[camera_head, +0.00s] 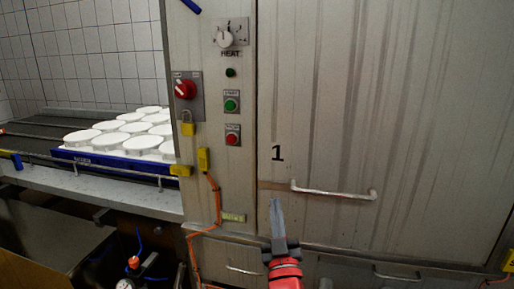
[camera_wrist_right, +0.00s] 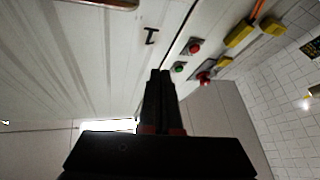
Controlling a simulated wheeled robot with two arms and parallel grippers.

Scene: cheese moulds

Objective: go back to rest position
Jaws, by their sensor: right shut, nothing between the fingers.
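My right gripper (camera_head: 276,205) is in front of the big metal cabinet (camera_head: 400,110), below and left of its door handle (camera_head: 335,192). In the right wrist view the gripper (camera_wrist_right: 160,75) points at the cabinet front, its two fingers together and nothing between them. It appears apart from the handle. My left gripper is not in the head view.
A control panel has a heat dial (camera_head: 225,39), a red rotary switch (camera_head: 185,89), a green button (camera_head: 231,104) and a red button (camera_head: 232,138). White cheese moulds (camera_head: 141,142) stand in a blue tray (camera_head: 120,161) on a conveyor at left. An orange cable (camera_head: 217,200) hangs down.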

